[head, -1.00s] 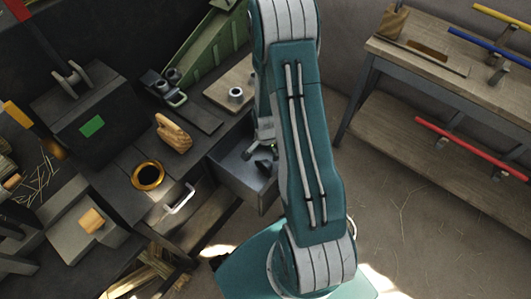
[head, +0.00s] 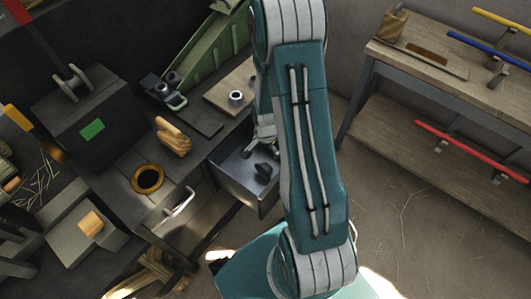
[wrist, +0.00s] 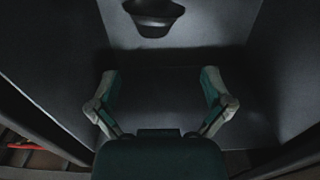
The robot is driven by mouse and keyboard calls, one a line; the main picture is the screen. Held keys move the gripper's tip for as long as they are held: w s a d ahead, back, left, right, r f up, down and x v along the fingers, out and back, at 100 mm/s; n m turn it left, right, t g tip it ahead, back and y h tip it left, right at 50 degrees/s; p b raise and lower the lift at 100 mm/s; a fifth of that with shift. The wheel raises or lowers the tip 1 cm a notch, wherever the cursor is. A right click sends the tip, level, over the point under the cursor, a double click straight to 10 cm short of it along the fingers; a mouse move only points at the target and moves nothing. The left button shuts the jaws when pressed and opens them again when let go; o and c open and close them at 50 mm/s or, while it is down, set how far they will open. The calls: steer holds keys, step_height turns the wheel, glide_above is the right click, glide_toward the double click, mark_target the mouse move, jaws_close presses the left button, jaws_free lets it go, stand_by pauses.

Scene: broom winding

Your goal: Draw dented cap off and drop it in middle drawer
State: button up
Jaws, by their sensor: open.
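A dark cap-like piece (head: 264,171) lies inside the pulled-out drawer (head: 238,185). In the wrist view the dark round piece (wrist: 154,14) is at the top edge, on the drawer's grey floor (wrist: 185,50), partly cut off by the frame. I cannot make out a dent. My gripper (wrist: 159,76) is open and empty above the drawer, its two fingers spread wide, apart from the piece. In the head view my gripper (head: 264,136) is small and partly hidden behind my teal arm at the drawer's far end.
The dark bench holds a brass ring (head: 147,178), a wooden piece (head: 172,138) and a black box (head: 85,115) with a green patch. Another drawer's pale handle (head: 180,202) is nearby. A workbench (head: 430,66) with coloured rods stands right. Drawer walls flank my gripper.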

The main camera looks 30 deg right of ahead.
step_height(320, 180, up, 10)
steer(key=shift+f, duration=0.2)
stand_by(0.7)
stand_by(0.3)
steer(key=s+a+r+n+t, duration=0.2)
steer(key=s+a+r+n, duration=0.2)
steer(key=r, duration=0.5)
steer(key=s+a+r+n+t, duration=0.1)
steer(key=s+a+r+n, duration=0.4)
steer(key=r, duration=0.4)
steer(key=s+a+r+n+t, duration=0.2)
steer(key=s+a+r+n, duration=0.2)
steer(key=r, duration=0.5)
steer(key=shift+s+a+n+t, duration=0.3)
steer(key=shift+n, duration=0.2)
stand_by(0.6)
